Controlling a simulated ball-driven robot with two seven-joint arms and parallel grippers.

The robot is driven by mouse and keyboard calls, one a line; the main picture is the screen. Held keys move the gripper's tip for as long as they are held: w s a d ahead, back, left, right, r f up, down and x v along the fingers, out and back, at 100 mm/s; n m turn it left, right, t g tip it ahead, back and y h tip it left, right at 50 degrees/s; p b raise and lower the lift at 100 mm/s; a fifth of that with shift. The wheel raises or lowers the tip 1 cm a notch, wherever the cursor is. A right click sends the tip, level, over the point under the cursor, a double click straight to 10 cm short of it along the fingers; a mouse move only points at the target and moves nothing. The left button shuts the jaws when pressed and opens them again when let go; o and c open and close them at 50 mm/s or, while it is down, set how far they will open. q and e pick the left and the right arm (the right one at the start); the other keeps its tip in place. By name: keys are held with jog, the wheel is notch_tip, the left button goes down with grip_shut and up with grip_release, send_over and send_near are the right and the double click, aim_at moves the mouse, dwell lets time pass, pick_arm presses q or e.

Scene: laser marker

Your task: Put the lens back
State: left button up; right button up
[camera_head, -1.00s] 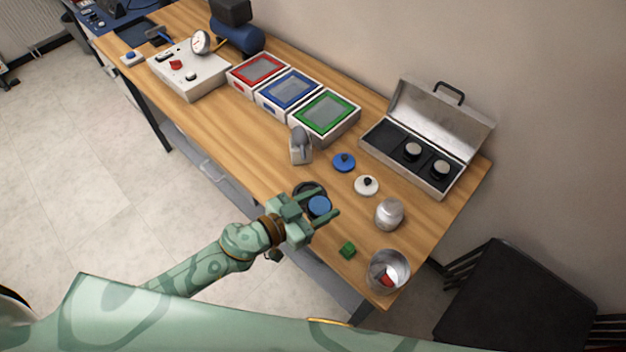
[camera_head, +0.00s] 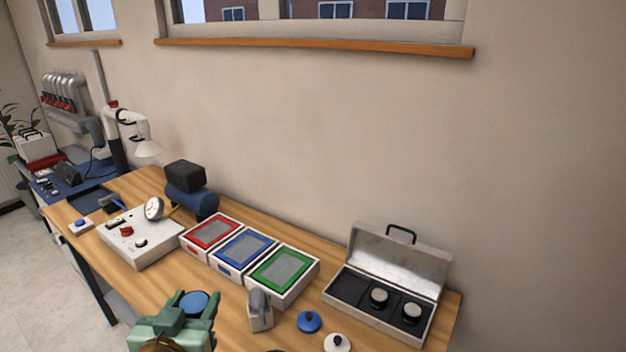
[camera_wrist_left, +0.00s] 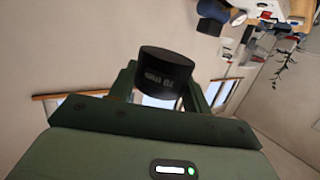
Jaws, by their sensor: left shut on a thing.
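My left gripper (camera_head: 190,303) is shut on a lens (camera_head: 193,304), a short black cylinder with a blue top face. It holds the lens up over the front of the bench; in the left wrist view the lens (camera_wrist_left: 166,77) shows white lettering on its side, between the fingers. An open silver case (camera_head: 398,255) with a dark insert stands at the right end of the bench. One lens (camera_head: 379,297) sits mid-case and another lens (camera_head: 412,312) sits at its right. The left part of the insert looks empty. My right gripper is out of view.
Trays with a red rim (camera_head: 212,232), a blue rim (camera_head: 243,252) and a green rim (camera_head: 283,273) stand along the bench's back. A grey device (camera_head: 260,309), a blue knobbed disc (camera_head: 309,321) and a white knobbed disc (camera_head: 338,343) lie between my gripper and the case.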

pick_arm(q)
jog(key=shift+s+a+r+b, duration=0.1)
jog(key=shift+a+r+b, duration=0.1)
jog(key=shift+a+b, duration=0.2)
jog(key=shift+a+f, duration=0.1)
jog(key=shift+f, duration=0.1)
jog(key=shift+r, duration=0.2)
jog(key=shift+s+d+r, duration=0.1)
jog(key=shift+s+r, duration=0.15)
jog(key=shift+r, duration=0.3)
jog(key=shift+s+d+r, duration=0.1)
jog(key=shift+s+r, duration=0.1)
jog(key=shift+r, duration=0.3)
jog(key=s+f, duration=0.5)
jog(key=s, duration=0.1)
jog(key=shift+s+a, duration=0.15)
jog(key=shift+s, duration=0.1)
jog(key=w+d+r+m+g+h, duration=0.2)
jog(key=d+m+h, duration=0.4)
jog(key=d, duration=0.3)
jog(key=w+d+r+m+g+h, duration=0.2)
jog(key=w+d+m+g+h, duration=0.3)
jog(key=d, duration=0.4)
jog(key=m+g+h, duration=0.1)
jog(key=h, duration=0.1)
jog(key=shift+w+d+r+g+h, duration=0.2)
jog(key=shift+w+r+g+h, duration=0.1)
jog(key=shift+h, duration=0.1)
